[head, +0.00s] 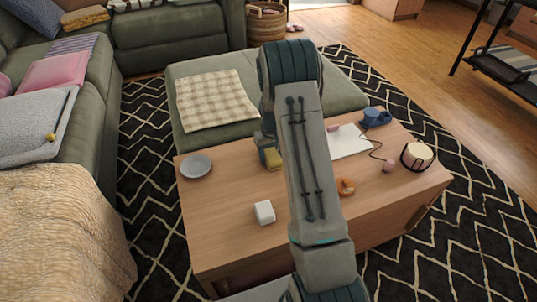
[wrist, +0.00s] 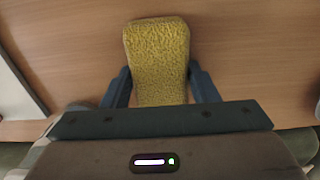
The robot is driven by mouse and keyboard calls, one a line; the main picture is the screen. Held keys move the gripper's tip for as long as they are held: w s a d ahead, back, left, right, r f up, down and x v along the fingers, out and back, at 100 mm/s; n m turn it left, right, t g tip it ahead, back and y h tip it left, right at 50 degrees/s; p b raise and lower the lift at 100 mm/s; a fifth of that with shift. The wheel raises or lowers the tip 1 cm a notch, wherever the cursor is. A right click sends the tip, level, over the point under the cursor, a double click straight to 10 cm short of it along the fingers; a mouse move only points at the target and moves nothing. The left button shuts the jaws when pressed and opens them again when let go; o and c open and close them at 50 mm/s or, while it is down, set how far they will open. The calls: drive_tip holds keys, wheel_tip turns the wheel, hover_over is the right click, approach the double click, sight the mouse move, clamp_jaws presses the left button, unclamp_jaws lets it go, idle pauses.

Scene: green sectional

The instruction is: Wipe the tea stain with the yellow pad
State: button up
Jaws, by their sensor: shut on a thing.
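The yellow pad (wrist: 158,55) is held between the two dark fingers of my gripper (wrist: 160,88) in the wrist view. The gripper is shut on it, and the pad's textured face shows. In the head view the pad (head: 272,159) is at the far edge of the wooden coffee table (head: 225,240), partly behind my arm. I cannot tell whether it touches the tabletop. No tea stain can be made out in either view; my arm hides part of the table.
On the table are a grey plate (head: 196,166), a white block (head: 264,212), an orange item (head: 346,187), a white sheet (head: 347,144), a blue object (head: 376,117) with a cord, a pink ball (head: 388,166) and a cream round object (head: 417,156). A green ottoman (head: 180,80) stands behind.

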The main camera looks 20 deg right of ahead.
sight(250, 157)
drive_tip(key=shift+d+f, duration=0.15)
drive_tip(key=shift+d, duration=1.4)
drive_tip(key=shift+w, duration=0.8)
drive_tip(key=shift+w+a+r, duration=0.1)
drive_tip(key=shift+a, duration=0.85)
drive_tip(key=shift+w+a+r, duration=0.1)
drive_tip(key=shift+a, duration=0.8)
drive_tip(key=shift+s+a+f+p, duration=0.1)
drive_tip(key=shift+a+p, duration=0.2)
drive_tip(key=shift+a, duration=2.25)
drive_tip(key=shift+a+f+p, duration=0.1)
drive_tip(key=shift+a+p, duration=0.15)
drive_tip(key=shift+a, duration=2.3)
drive_tip(key=shift+w+r, duration=0.15)
drive_tip(key=shift+w, duration=0.75)
drive_tip(key=shift+d, duration=2)
drive_tip(key=shift+w+d, duration=0.1)
drive_tip(key=shift+d, duration=4.85)
